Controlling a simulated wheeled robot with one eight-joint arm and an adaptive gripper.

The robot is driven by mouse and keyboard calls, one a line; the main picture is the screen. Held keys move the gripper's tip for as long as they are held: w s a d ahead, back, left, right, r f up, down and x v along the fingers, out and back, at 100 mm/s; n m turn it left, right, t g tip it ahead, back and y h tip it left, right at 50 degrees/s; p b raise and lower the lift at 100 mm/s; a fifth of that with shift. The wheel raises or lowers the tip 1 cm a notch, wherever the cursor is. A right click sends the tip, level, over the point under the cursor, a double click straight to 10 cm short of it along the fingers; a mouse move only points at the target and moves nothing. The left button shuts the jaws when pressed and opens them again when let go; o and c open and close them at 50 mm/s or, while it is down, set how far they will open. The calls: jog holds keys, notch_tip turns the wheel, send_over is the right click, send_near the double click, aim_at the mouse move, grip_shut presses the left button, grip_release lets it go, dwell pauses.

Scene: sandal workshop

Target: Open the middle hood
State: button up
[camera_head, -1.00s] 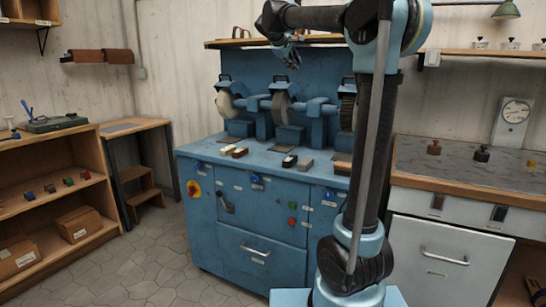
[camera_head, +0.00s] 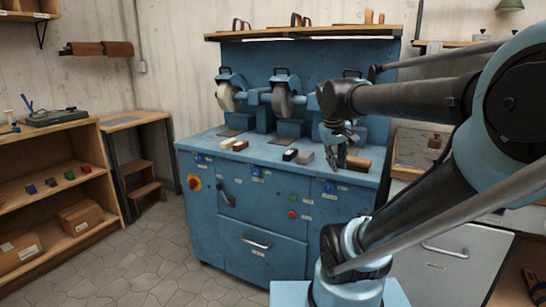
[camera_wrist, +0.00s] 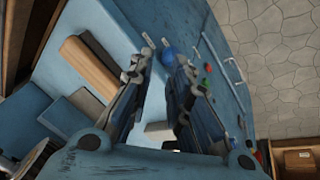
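The middle hood (camera_head: 281,78) is a small blue cover with a black handle on top. It sits over the middle grinding wheel (camera_head: 282,102) on the blue machine (camera_head: 245,175), and much of the wheel shows below it. My gripper (camera_head: 345,158) is to the right of and lower than this hood, over the right part of the bench top and apart from the hood. In the wrist view my gripper (camera_wrist: 162,48) points down past the bench's front edge, its two fingers apart with nothing between them. The hood is not recognisable in the wrist view.
The left hood (camera_head: 231,78) covers a pale wheel; the right hood (camera_head: 351,72) is partly behind my arm. Several blocks, including a white block (camera_head: 228,143), lie along the bench front. A shelf (camera_head: 300,33) runs above. The floor (camera_head: 150,260) at front left is clear.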

jog(key=s+f, duration=0.4)
jog(key=f, duration=0.1)
jog(key=s+a+f+m+g+y, duration=0.1)
jog(key=s+f, duration=0.3)
jog(key=f, duration=0.1)
jog(key=s+a+f+m+y, duration=0.1)
jog(key=s+f, duration=0.4)
jog(key=shift+f, duration=0.1)
jog(key=shift+c, duration=0.7)
jog(key=shift+f, duration=0.1)
grip_shut()
jog(key=w+a+r+n+t+h, duration=0.25)
jog(key=w+r+n+h, duration=0.25)
jog(key=w+r+n, duration=1.45)
jog(key=w+a+r+n+t+h, duration=0.2)
jog(key=w+a+r+n+t, duration=0.5)
jog(key=w+a+r, duration=1.55)
send_near(288, 77)
jog(key=shift+n+g, duration=0.45)
jog(key=x, duration=0.4)
jog(key=shift+w+a+f, duration=0.1)
jog(key=shift+a+f, duration=0.1)
jog(key=shift+a, duration=0.1)
jog(key=shift+w+d+r, duration=0.3)
jog(key=shift+w+d, duration=0.1)
jog(key=shift+w, duration=0.25)
